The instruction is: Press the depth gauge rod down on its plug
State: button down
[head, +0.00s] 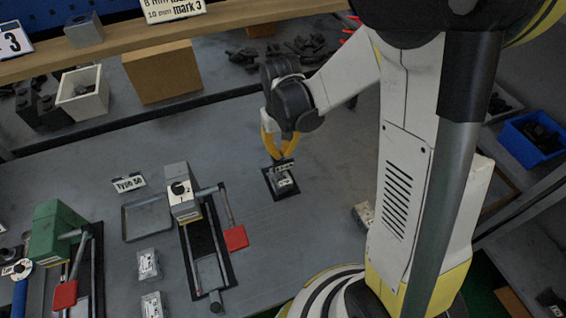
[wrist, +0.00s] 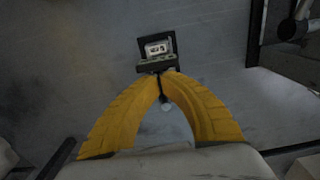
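My gripper (head: 277,157) reaches down with its yellow fingers over a small block (head: 284,183) on a black pad (head: 270,190). In the wrist view the fingertips (wrist: 166,74) nearly meet, shut on what looks like the depth gauge. In the head view the dark crossbar (head: 285,166) sits at the tips, just above or on the block. The plug is hidden, and I cannot tell how far down the rod is.
A green block (head: 56,232) stands farther left. Small labelled blocks (head: 149,263) lie at the front. The bench right of the black pad is mostly clear.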

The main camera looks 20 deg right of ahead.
jog(key=shift+r+p, duration=1.7)
jog(key=shift+r, duration=0.7)
